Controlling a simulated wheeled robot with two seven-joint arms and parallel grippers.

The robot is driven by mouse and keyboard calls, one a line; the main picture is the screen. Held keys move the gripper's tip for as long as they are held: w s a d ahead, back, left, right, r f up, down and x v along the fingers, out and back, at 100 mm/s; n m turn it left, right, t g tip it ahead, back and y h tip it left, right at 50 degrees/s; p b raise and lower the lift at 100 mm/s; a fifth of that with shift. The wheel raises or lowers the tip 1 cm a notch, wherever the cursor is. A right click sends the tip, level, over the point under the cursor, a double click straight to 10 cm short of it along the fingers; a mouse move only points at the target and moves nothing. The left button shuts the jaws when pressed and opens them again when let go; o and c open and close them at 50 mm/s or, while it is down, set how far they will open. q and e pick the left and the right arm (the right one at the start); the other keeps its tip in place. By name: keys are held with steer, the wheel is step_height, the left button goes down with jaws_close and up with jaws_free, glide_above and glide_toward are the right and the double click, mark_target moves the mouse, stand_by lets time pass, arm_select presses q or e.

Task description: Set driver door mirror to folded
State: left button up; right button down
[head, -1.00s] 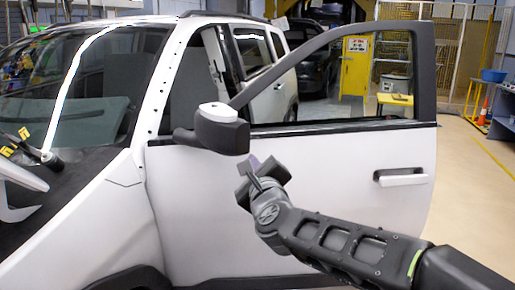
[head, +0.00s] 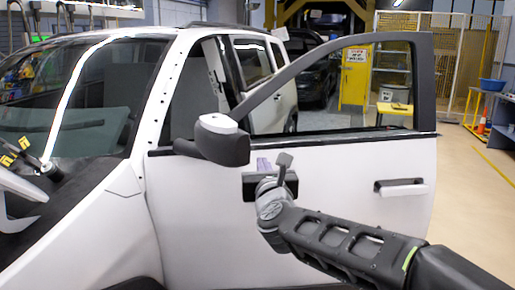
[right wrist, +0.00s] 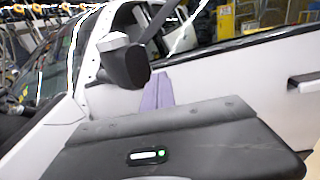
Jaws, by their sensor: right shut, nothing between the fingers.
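The driver door mirror (head: 228,148) has a white cap on top and a dark housing. It juts from the front upper corner of the white door (head: 330,175), below the window frame. My right gripper (head: 263,163) is just right of and below the mirror in the head view, its purple fingers shut and empty. In the right wrist view the fingers (right wrist: 158,90) point up just right of the mirror housing (right wrist: 127,66). I cannot tell whether they touch it. My left gripper is out of view.
The door's handle (head: 401,187) is to the right of my gripper. The windshield (head: 75,95) and open front end of the white car are at left.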

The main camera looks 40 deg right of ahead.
steer(key=p+x, duration=0.3)
steer(key=x, duration=0.9)
stand_by(1.2)
steer(key=b+v, duration=0.2)
steer(key=v, duration=0.5)
steer(key=shift+s+a, duration=0.2)
steer(key=shift+s, duration=0.1)
